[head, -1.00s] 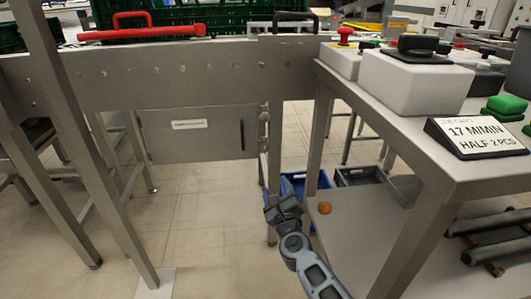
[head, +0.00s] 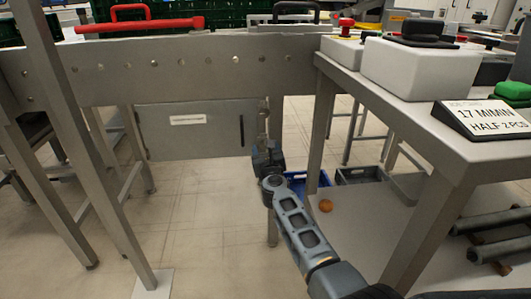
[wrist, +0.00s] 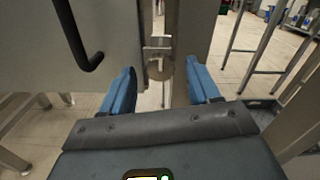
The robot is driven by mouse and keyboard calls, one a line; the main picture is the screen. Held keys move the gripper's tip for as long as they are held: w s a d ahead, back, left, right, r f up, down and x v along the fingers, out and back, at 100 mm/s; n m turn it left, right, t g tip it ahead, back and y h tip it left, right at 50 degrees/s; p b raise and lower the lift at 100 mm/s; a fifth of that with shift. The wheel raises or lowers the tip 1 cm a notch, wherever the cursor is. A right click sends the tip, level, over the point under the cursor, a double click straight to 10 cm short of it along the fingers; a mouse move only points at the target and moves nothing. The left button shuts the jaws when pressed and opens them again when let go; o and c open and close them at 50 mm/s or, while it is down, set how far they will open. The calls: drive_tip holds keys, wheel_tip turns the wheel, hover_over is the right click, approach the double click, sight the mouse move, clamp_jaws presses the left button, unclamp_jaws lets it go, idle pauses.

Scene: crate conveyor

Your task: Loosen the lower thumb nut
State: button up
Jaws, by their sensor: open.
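A grey hinged panel (head: 190,130) hangs under the conveyor frame, with thumb hardware along its right edge beside the leg. My gripper (head: 266,153) is raised at that edge in the head view and hides its lower part. In the wrist view a round metallic nut (wrist: 160,68), apparently the lower thumb nut, lies between and beyond my two open blue fingers. A gap shows on both sides of it, and nothing is held. A small metal bracket (wrist: 157,44) sits just above it. The upper thumb nut is not clear in either view.
The panel's black handle (wrist: 88,50) sticks out left of the fingers. A blue crate (head: 296,182) is behind. Floor left of my arm is clear.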

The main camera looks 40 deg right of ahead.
drive_tip(key=shift+w+d, duration=0.15)
drive_tip(key=shift+w, duration=0.1)
drive_tip(key=shift+c, duration=0.4)
drive_tip(key=c, duration=1)
drive_tip(key=shift+o, duration=0.2)
drive_tip(key=shift+n, duration=0.4)
drive_tip(key=shift+n+p, duration=2.1)
drive_tip(key=shift+n, duration=6.6)
